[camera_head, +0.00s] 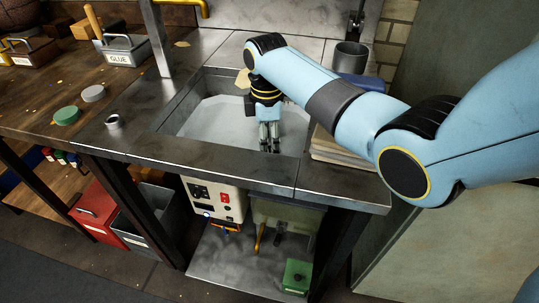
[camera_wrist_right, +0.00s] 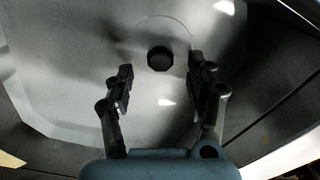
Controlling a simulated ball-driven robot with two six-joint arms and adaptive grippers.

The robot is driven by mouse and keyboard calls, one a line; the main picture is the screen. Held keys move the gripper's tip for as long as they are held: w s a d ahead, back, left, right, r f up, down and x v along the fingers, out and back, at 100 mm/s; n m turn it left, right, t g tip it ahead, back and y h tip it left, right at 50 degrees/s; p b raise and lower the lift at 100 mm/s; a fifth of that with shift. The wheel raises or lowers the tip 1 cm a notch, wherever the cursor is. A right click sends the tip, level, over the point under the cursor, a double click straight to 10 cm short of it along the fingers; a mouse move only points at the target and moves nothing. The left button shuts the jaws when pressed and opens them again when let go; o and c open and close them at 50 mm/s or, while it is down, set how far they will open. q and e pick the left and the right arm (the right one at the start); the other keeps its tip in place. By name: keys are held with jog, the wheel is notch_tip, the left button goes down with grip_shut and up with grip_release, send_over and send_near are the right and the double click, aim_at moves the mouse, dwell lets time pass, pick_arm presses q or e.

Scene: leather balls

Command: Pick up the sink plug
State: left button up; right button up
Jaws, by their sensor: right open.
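The sink plug (camera_wrist_right: 160,59) appears to be the small dark, many-sided round piece on the pale sink floor in the right wrist view. A faint pale ring lies around it. My right gripper (camera_wrist_right: 161,76) is open, with one finger to each side and the dark piece a little beyond the fingertips; nothing is held. In the head view, the right gripper (camera_head: 269,143) points down inside the metal sink (camera_head: 205,128), and the plug cannot be made out there. My left gripper is not in view.
The sink's metal rim (camera_head: 230,163) surrounds the gripper. A stack of boards (camera_head: 340,152) lies to its right, below my arm. A grey cup (camera_head: 350,56) stands behind. A small metal ring (camera_head: 112,122) and a green lid (camera_head: 66,115) lie to the left.

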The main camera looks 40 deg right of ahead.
notch_tip(320, 180, down, 3)
jog(key=shift+r, duration=0.15)
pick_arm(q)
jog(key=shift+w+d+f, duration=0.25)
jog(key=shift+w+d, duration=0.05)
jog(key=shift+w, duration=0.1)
pick_arm(e)
jog(key=c, duration=0.4)
grip_shut()
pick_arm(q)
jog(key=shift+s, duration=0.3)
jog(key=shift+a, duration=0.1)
pick_arm(e)
jog(key=shift+r, duration=0.15)
jog(key=shift+r, duration=0.35)
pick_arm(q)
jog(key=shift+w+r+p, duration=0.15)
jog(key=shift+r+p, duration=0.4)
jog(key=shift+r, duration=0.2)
pick_arm(e)
notch_tip(320, 180, up, 8)
jog(key=shift+r, duration=0.25)
